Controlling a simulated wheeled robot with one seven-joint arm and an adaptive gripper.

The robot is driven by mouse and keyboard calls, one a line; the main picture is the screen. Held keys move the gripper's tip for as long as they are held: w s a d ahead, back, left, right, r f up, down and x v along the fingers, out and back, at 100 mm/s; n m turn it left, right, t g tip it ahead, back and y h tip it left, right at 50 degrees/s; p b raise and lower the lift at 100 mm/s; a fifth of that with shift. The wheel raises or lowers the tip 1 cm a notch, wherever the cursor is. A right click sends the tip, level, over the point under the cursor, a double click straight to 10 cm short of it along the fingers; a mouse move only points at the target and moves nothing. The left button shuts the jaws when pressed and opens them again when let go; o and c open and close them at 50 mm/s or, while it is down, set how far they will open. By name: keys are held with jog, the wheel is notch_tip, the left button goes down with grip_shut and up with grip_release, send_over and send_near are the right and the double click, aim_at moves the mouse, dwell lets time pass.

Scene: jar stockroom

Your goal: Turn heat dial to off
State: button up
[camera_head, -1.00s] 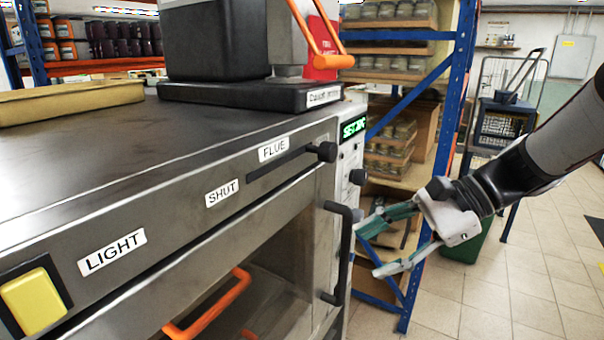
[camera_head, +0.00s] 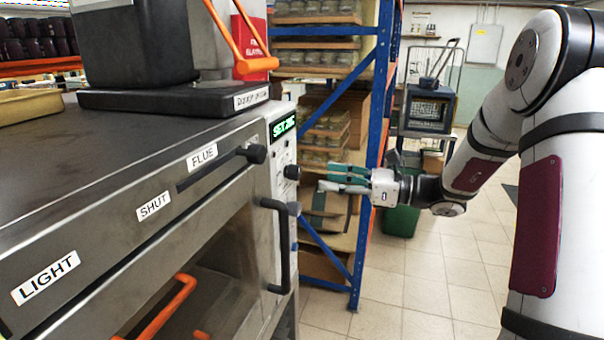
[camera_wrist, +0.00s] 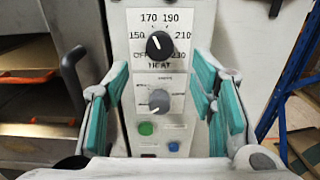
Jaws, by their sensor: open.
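The heat dial (camera_wrist: 159,44) is a black round knob in the wrist view, ringed by OFF, 150, 170, 190, 210 and 230. Its pale pointer mark seems to point up and left, between 150 and 170. In the head view the heat dial (camera_head: 291,172) sticks out from the oven's side panel, below the green display (camera_head: 283,126). My gripper (camera_head: 343,179) is open and empty, to the right of the panel and apart from the dial. In the wrist view the teal-padded fingers of my gripper (camera_wrist: 160,105) stand either side of the panel, with the dial above centre between them.
A grey dial (camera_wrist: 159,101), a green button (camera_wrist: 145,128) and a blue button (camera_wrist: 174,146) sit below the heat dial. The oven door handle (camera_head: 277,245) juts out left of the panel. A blue shelf rack (camera_head: 372,110) stands behind my gripper.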

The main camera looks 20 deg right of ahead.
aim_at(299, 174)
jog(key=x, duration=0.8)
jog(key=shift+p, duration=0.35)
jog(key=c, duration=1.1)
